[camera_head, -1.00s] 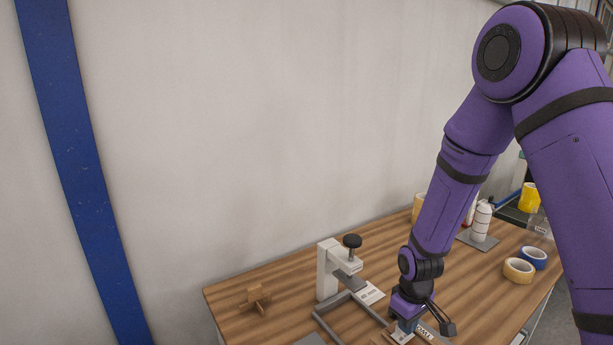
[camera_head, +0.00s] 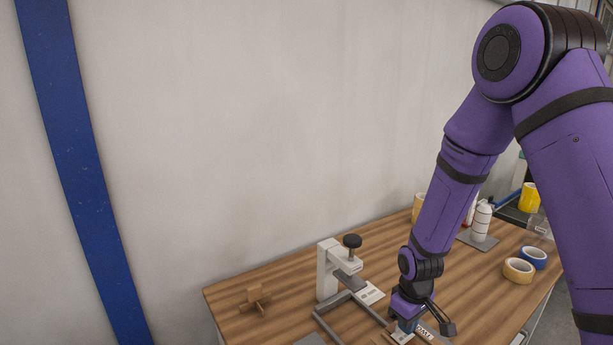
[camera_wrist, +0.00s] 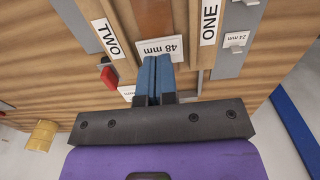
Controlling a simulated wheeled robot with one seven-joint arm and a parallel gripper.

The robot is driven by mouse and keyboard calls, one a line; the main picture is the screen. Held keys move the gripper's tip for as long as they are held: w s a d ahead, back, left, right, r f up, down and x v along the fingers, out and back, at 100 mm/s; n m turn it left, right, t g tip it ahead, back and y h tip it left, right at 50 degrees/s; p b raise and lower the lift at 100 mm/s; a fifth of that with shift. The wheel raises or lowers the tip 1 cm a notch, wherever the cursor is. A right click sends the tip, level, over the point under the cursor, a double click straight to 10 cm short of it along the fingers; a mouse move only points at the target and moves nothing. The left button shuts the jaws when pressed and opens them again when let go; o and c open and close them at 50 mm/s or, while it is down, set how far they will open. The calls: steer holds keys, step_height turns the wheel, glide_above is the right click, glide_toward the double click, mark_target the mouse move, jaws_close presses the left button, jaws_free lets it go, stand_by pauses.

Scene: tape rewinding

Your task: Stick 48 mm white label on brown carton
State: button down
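In the wrist view my gripper (camera_wrist: 153,78) has its two blue fingers close together, with a thin dark line between them. The white 48 mm label (camera_wrist: 160,47) shows at the fingertips, its print upside down, and the fingers appear shut on its near edge. Behind it is a tan surface (camera_wrist: 122,40) with a reddish-brown strip (camera_wrist: 153,18), apparently the brown carton. I cannot tell whether the label touches it. In the head view my gripper (camera_head: 405,325) is low over the table's front, and the carton is mostly hidden.
A 24 mm label (camera_wrist: 236,40) stands on a grey strip at right. TWO (camera_wrist: 106,38) and ONE (camera_wrist: 209,24) signs flank the carton. A clamp-like stand (camera_head: 328,272), a wooden cross piece (camera_head: 255,299), tan (camera_head: 518,270) and blue (camera_head: 533,258) tape rolls and a white bottle (camera_head: 481,221) stand on the table.

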steer(key=shift+f, duration=1.25)
stand_by(0.4)
step_height(320, 180, up, 8)
stand_by(1.1)
steer(key=shift+r, duration=0.1)
step_height(320, 180, up, 13)
steer(key=m+t, duration=0.2)
glide_above(405, 336)
steer(key=s+d, duration=0.2)
steer(key=s, duration=0.1)
steer(key=s+d+r+m, duration=0.2)
steer(key=s+r, duration=0.3)
steer(key=r, duration=0.3)
steer(key=s+d+r+m+t, duration=0.1)
steer(key=s+r, duration=0.4)
steer(key=s, duration=0.2)
steer(key=s+d+r+m+t, duration=0.1)
steer(key=s+r+t, duration=0.1)
steer(key=s+r, duration=0.3)
steer(key=s, duration=0.3)
steer(key=shift+d+m, duration=0.4)
